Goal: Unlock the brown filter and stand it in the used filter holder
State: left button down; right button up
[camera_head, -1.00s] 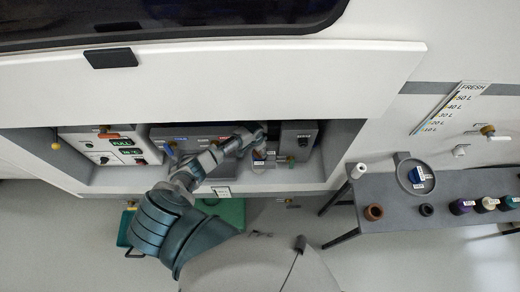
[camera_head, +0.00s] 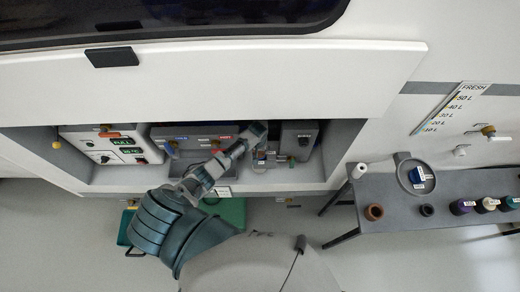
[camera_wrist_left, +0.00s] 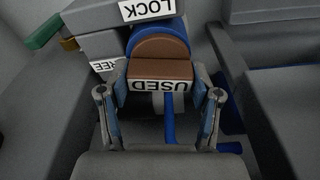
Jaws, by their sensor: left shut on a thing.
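The brown filter (camera_wrist_left: 160,70), labelled USED, sits between the fingers of my left gripper (camera_wrist_left: 160,90) in the left wrist view. The gripper is shut on it, with a finger at each side. A blue rounded part (camera_wrist_left: 160,28) is directly behind the filter, next to a grey block with LOCK and FREE labels (camera_wrist_left: 146,8). Whether the filter is still seated cannot be told. In the head view, my left gripper (camera_head: 254,140) reaches into the open service bay, and the filter is too small to make out. My right gripper is not in view.
The grey side table (camera_head: 400,212) at right carries a brown open cup (camera_head: 374,212), a round grey tray (camera_head: 429,185) with a blue item, and several coloured cylinders. Which one is the used holder is unclear. The bay's raised flap (camera_head: 230,75) hangs above my arm.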

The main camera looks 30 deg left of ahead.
pick_arm(q)
jog(key=c, duration=1)
grip_release()
jog(key=shift+s+a+f, duration=0.2)
jog(key=shift+s, duration=0.05)
jog(key=shift+c, duration=0.2)
grip_shut()
jog(key=shift+w+r, duration=0.1)
jog(key=shift+w+r, duration=0.1)
jog(key=shift+r, duration=0.1)
jog(key=shift+r, duration=0.35)
